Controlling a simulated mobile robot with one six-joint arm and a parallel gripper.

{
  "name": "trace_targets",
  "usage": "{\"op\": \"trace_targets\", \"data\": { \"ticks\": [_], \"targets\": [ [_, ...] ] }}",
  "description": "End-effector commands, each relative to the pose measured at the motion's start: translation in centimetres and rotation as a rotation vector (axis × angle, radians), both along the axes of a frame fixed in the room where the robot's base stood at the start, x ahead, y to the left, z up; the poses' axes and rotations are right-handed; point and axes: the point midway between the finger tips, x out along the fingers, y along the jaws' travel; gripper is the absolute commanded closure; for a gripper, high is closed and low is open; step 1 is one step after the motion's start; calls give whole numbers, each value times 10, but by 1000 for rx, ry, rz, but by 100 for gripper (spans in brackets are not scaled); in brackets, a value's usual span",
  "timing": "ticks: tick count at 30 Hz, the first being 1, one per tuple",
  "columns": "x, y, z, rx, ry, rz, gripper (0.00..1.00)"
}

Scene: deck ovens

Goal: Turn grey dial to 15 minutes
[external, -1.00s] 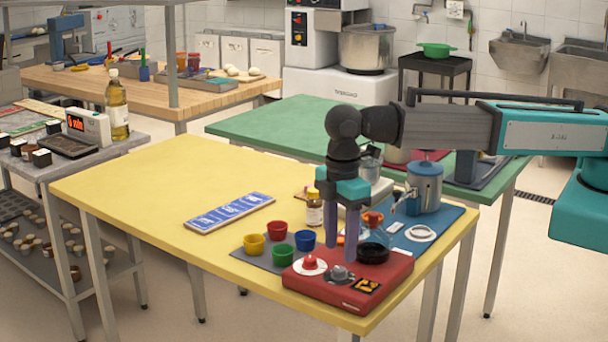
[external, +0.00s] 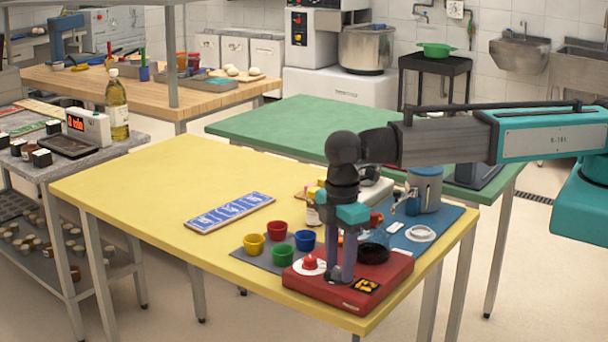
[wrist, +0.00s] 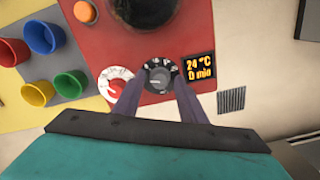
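The grey dial (wrist: 160,76) sits on the red control box (wrist: 125,45), with a ring of markings around it. My gripper (wrist: 159,80) is above the dial in the wrist view, its two fingers spread with one on each side of it. I cannot tell whether the fingers touch it. In the external view my gripper (external: 341,276) points straight down at the box, and its fingers hide most of the dial. A small display (wrist: 199,70) beside the dial reads 24 °C and 0 min.
A red dial on a white plate (wrist: 116,86) sits close to the left of the grey one. A dark round bowl (external: 373,253) is behind my fingers. Coloured cups (external: 281,253) stand left of the box. The yellow table (external: 150,190) is mostly clear further left.

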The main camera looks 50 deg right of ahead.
Motion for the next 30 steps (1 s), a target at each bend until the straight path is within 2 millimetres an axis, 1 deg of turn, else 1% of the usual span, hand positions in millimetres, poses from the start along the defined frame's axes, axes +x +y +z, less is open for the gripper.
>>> {"op": "trace_targets", "data": {
  "ticks": [1, 5, 6, 14, 20, 26, 30],
  "targets": [
    [0, 0, 0, 0, 0, 0, 72],
    [0, 0, 0, 0, 0, 0, 94],
    [0, 0, 0, 0, 0, 0, 96],
    [0, 0, 0, 0, 0, -18, 96],
    [0, 0, 0, 0, 1, -80, 96],
    [0, 0, 0, 0, 1, -200, 96],
    [0, 0, 0, 1, 1, -313, 96]
  ]
}}
